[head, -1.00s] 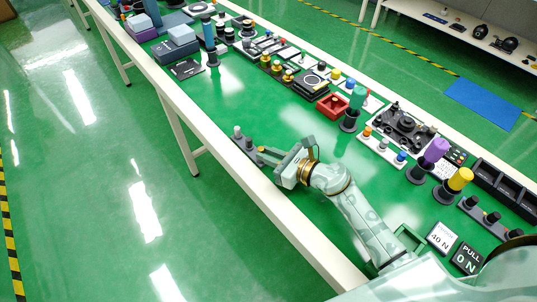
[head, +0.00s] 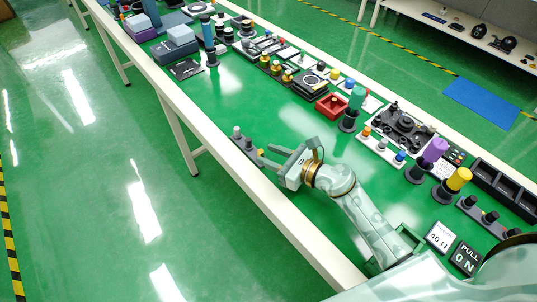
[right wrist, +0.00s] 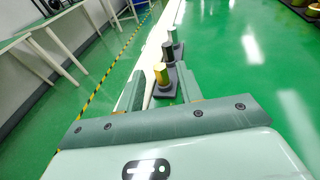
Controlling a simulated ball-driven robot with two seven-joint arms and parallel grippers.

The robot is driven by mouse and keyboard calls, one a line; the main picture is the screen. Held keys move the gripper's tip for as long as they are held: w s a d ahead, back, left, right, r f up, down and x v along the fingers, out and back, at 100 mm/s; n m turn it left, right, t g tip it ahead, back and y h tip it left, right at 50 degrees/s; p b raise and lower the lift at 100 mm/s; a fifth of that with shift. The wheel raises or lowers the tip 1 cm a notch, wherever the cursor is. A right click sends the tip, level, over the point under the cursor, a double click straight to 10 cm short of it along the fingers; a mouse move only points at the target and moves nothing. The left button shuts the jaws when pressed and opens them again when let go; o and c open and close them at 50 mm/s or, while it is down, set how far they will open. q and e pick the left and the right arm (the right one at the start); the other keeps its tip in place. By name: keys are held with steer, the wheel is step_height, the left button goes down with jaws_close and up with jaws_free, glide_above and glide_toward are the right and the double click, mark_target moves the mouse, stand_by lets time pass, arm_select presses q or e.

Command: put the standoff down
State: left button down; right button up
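A gold-coloured standoff (right wrist: 161,74) stands upright on the near end of a dark rack (right wrist: 166,90) in the right wrist view. In the head view the dark rack (head: 246,147) sits along the table's left edge, and the standoff's gold top (head: 261,152) shows beside my fingers. My right gripper (head: 267,157) is open. In the right wrist view its two fingers (right wrist: 161,92) are spread apart on either side of the standoff, with green gaps between. My left gripper is not in view.
A dark post (right wrist: 168,51) and a grey post (right wrist: 173,36) stand farther along the same rack. A red tray (head: 332,106) and several fixtures line the table's far side. The green tabletop (head: 235,105) between is mostly clear.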

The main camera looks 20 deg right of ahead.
steer(key=v, duration=1)
steer(key=shift+s+d, duration=0.25)
steer(key=shift+s, duration=0.1)
steer(key=shift+a, duration=0.1)
